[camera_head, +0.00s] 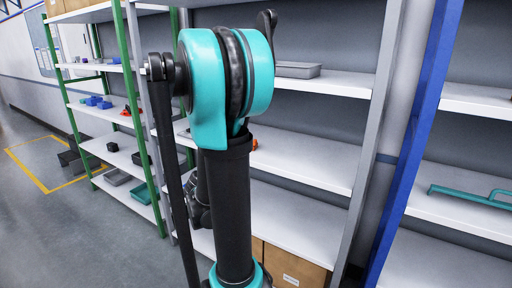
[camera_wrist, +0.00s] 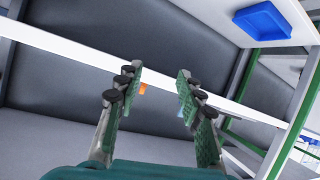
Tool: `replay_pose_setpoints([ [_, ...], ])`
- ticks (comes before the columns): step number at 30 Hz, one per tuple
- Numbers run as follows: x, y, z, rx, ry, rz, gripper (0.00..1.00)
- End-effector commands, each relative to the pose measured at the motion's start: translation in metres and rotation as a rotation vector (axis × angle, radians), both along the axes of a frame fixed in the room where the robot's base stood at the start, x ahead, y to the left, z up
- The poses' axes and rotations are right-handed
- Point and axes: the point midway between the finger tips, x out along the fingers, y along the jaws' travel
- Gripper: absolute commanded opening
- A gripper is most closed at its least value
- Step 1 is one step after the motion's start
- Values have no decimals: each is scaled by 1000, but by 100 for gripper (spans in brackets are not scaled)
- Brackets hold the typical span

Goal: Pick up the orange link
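A small orange piece (camera_wrist: 142,88), likely the orange link, shows in the wrist view at the edge of a white shelf, just inside the left finger and partly hidden by it. My gripper (camera_wrist: 160,92) is open, with its green padded fingers apart and nothing held between them. The orange piece appears to lie beyond the fingertips; whether it touches the left finger I cannot tell. In the head view a bit of orange (camera_head: 254,143) shows on the middle shelf right beside my arm, mostly hidden by it. My fingers cannot be made out there.
A blue bin (camera_wrist: 263,20) sits on a shelf at the upper right of the wrist view. In the head view a grey tray (camera_head: 297,70) is on the upper shelf, and cardboard boxes (camera_head: 290,268) stand below. A blue post (camera_head: 412,150) stands to the right.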

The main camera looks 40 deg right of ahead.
Motion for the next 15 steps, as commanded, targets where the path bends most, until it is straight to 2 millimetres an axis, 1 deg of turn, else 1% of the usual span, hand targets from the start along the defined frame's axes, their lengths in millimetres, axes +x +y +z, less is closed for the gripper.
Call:
replay_pose_setpoints([
  [1, 12, -16, 11, -47, -65, -29, 38],
  [3, 25, -33, 27, -105, -157, -51, 38],
  [6, 40, -48, 43, -166, -255, -62, 38],
  [10, 51, -57, 54, -211, -328, -59, 38],
  [13, 56, -63, 57, -222, -352, -55, 38],
  [15, 61, -71, 57, -224, -356, -57, 38],
])
